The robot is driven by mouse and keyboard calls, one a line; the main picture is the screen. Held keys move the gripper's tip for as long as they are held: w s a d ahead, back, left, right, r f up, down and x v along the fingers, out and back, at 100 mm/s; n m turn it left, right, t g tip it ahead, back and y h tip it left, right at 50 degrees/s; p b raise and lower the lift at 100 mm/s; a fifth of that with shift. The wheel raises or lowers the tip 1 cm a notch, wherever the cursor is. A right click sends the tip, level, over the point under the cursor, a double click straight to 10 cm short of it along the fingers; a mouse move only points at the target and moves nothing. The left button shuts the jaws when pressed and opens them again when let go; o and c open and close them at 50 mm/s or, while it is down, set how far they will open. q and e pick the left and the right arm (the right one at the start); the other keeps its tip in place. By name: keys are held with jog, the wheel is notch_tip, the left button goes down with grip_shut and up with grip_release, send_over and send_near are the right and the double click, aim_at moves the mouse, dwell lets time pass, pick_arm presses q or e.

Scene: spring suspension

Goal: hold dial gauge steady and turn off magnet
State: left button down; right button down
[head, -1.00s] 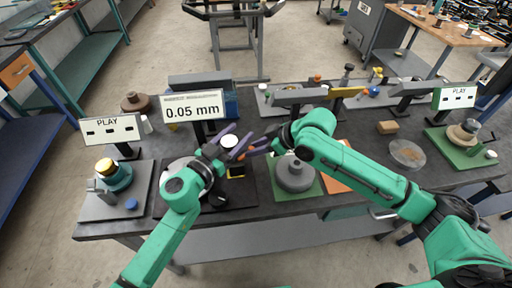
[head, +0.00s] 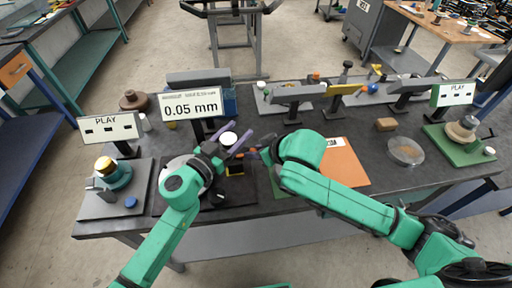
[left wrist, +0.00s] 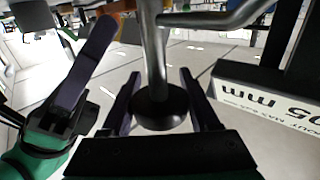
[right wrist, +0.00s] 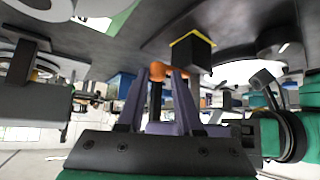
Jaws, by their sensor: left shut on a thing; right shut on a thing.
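The dial gauge (head: 228,138) shows as a small pale round face by my left gripper (head: 226,149). In the left wrist view a metal rod (left wrist: 154,45) with a dark round knob (left wrist: 160,107) stands between the left fingers, which are shut on the gauge assembly. My right gripper (head: 250,153) is shut on a small orange piece (right wrist: 158,70) beside the magnet base. The fingers partly hide this contact.
A display (head: 191,105) behind reads 0.05 mm. A teal part with a gold top (head: 108,168) stands on a plate at left. An orange sheet (head: 343,162) lies right of centre, near a clear round dish (head: 405,151). My right arm crosses the table's right half.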

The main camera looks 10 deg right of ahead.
pick_arm(q)
jog(key=shift+s+d+r, duration=0.1)
jog(key=shift+s+d, duration=0.1)
jog(key=shift+d, duration=0.05)
pick_arm(e)
jog(key=s+m+h, duration=0.1)
jog(key=m, duration=0.1)
jog(key=a+m+t+h, duration=0.1)
jog(key=m+h, duration=0.1)
jog(key=s+m+h, duration=0.1)
jog(key=m, duration=0.1)
jog(key=shift+s+a+f+h, duration=0.2)
jog(key=shift+s+a+h, duration=0.1)
jog(key=shift+s+a, duration=0.1)
